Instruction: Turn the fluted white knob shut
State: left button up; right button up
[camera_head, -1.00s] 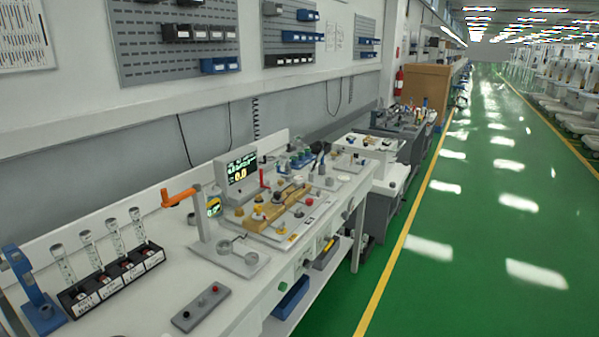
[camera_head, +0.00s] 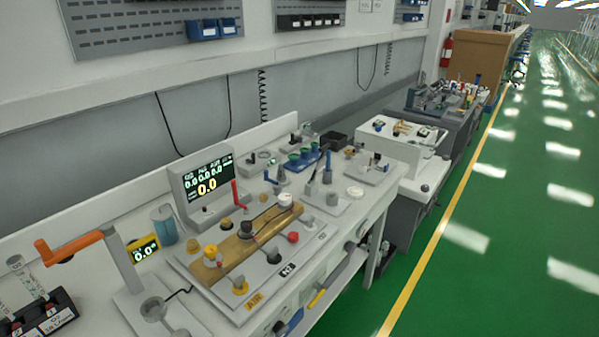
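A white knob (camera_head: 285,199) with a dark base stands at the far right end of a brass-coloured block (camera_head: 222,258) on a grey panel (camera_head: 306,243). A black knob (camera_head: 246,229) and a yellow knob (camera_head: 210,251) stand on the same block. The flutes on the white knob are too small to make out, and I cannot tell how far it is turned. A display (camera_head: 205,187) behind the block reads 0.0. Neither of my grippers shows in the head view.
An orange-armed stand (camera_head: 80,246) is at the front left, near a blue cylinder (camera_head: 164,225). More carts (camera_head: 440,105) line the wall. The green floor (camera_head: 500,230) at right is clear.

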aim_at(285, 200)
jog(key=i+l, duration=0.4)
jog(key=i, duration=0.2)
jog(key=i+l+u, duration=0.1)
jog(key=i+l, duration=0.3)
jog(key=i, duration=0.15)
